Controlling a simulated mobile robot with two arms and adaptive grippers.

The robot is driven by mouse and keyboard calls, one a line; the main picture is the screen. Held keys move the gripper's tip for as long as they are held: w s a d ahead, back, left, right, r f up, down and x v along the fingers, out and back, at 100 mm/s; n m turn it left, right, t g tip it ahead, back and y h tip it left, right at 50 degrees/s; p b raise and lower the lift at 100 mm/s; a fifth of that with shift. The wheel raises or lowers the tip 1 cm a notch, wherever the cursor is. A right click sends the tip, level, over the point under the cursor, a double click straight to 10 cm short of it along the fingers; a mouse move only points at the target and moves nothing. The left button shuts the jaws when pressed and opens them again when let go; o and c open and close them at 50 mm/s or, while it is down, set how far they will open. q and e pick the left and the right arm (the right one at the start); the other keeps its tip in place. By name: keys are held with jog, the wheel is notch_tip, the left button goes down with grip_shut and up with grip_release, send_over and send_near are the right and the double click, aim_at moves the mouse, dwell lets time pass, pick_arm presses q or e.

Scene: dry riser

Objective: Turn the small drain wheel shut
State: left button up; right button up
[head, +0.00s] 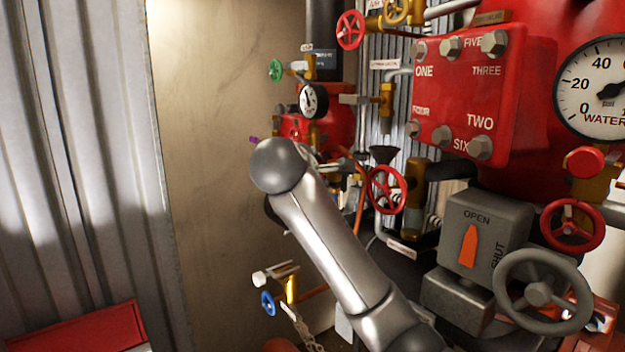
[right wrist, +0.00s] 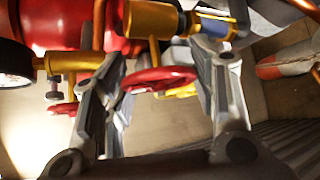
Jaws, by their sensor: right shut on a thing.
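In the right wrist view a small red handwheel (right wrist: 162,79) sits on a brass valve body (right wrist: 152,20). I take it to be the drain wheel. My right gripper (right wrist: 165,72) has one finger on each side of this wheel and is shut on it. In the head view my right arm reaches up and away from the bottom. Its rounded joint hides the gripper and the held wheel. My left gripper is in neither view.
Around my arm in the head view are a red wheel (head: 386,190), a gauge (head: 313,101), a blue wheel (head: 268,303), a green wheel (head: 276,70) and a grey wheel (head: 541,292). A red bolted cover (head: 470,95) stands right. Bare wall (head: 210,200) lies left.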

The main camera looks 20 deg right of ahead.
jog(key=m+t+b, duration=0.1)
jog(key=b, duration=0.2)
jog(key=m+t+b, duration=0.1)
jog(key=t+b, duration=0.1)
jog(key=b, duration=0.1)
jog(key=shift+f, duration=0.35)
jog(key=shift+r+m+t+h+b, duration=0.15)
jog(key=shift+m+t+h+b, duration=0.5)
jog(key=shift+b, duration=0.55)
jog(key=shift+r+m, duration=0.15)
jog(key=shift+m, duration=0.2)
jog(key=o, duration=1.1)
jog(key=shift+c, duration=0.2)
jog(key=shift+r, duration=0.15)
